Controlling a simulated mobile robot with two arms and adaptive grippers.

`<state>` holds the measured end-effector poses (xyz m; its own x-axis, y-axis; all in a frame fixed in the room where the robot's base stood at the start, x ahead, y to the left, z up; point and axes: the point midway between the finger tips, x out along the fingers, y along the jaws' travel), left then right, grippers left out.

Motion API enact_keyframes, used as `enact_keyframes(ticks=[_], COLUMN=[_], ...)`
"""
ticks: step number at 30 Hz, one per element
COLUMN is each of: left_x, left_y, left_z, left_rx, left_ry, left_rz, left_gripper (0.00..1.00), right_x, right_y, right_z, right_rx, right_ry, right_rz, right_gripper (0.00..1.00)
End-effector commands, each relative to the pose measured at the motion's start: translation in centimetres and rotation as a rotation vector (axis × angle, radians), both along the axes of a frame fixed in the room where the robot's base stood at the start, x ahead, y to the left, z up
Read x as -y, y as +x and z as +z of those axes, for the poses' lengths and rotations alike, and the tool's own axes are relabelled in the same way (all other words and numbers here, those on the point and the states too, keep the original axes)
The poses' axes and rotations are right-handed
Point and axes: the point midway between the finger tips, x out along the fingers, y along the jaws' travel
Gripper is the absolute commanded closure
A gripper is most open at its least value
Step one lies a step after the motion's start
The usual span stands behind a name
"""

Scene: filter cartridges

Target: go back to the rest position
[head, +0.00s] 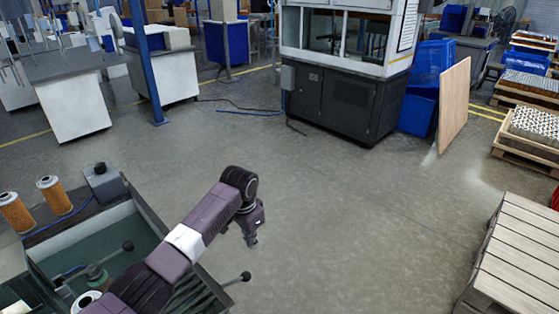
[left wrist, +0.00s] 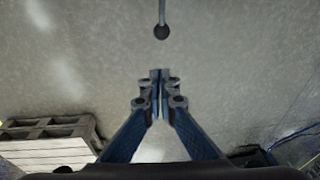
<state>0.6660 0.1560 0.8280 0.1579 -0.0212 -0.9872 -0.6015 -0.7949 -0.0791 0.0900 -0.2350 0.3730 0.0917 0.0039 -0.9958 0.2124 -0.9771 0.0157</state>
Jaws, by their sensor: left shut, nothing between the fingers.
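My left gripper (head: 252,240) hangs in the air over the bare floor, at the end of my left arm, just right of the green machine. In the left wrist view the left gripper (left wrist: 160,76) has its two blue fingers together at the tips, with nothing between them. Two orange filter cartridges (head: 16,212) (head: 54,195) stand upright on the machine's ledge at the left of the head view, well apart from the gripper. My right gripper is not in view.
The green machine (head: 140,206) has levers with black knobs; one knob (head: 245,276) sticks out below my gripper and also shows in the left wrist view (left wrist: 161,32). A slatted wooden pallet (head: 520,255) stands at right. The floor between is clear. A grey cabinet (head: 345,100) stands at the back.

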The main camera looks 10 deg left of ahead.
Motion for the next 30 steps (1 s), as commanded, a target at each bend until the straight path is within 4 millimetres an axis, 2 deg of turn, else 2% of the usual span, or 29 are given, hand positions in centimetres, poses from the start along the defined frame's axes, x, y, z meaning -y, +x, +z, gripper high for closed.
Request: enact_keyframes(ticks=[5,8,12,16,23,27,30], left_x=[1.3,2.7,4.3,4.9,3.6,1.6,0.3], left_y=[-2.1,-5.0,-10.0,-14.7,-23.1,-28.0,-30.6], left_z=[-2.1,-4.4,-7.1,-8.6,-9.1,-8.2,-7.4], left_rx=[-0.006,-0.005,0.005,0.018,0.049,0.072,0.087], left_ry=[-0.019,-0.049,-0.095,-0.133,-0.173,-0.175,-0.168], left_rz=[-0.011,-0.013,0.005,0.047,0.166,0.254,0.307], left_gripper=[1.0,1.0,1.0,1.0,1.0,1.0,1.0], right_x=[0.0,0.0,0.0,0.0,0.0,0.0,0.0], right_y=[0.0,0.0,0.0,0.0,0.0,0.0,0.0], right_z=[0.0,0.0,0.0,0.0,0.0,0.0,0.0], right_rx=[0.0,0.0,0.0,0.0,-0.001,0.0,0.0], right_ry=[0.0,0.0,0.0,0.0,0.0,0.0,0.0], right_rz=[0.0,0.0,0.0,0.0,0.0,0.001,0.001], right_gripper=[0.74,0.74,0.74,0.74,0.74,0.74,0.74])
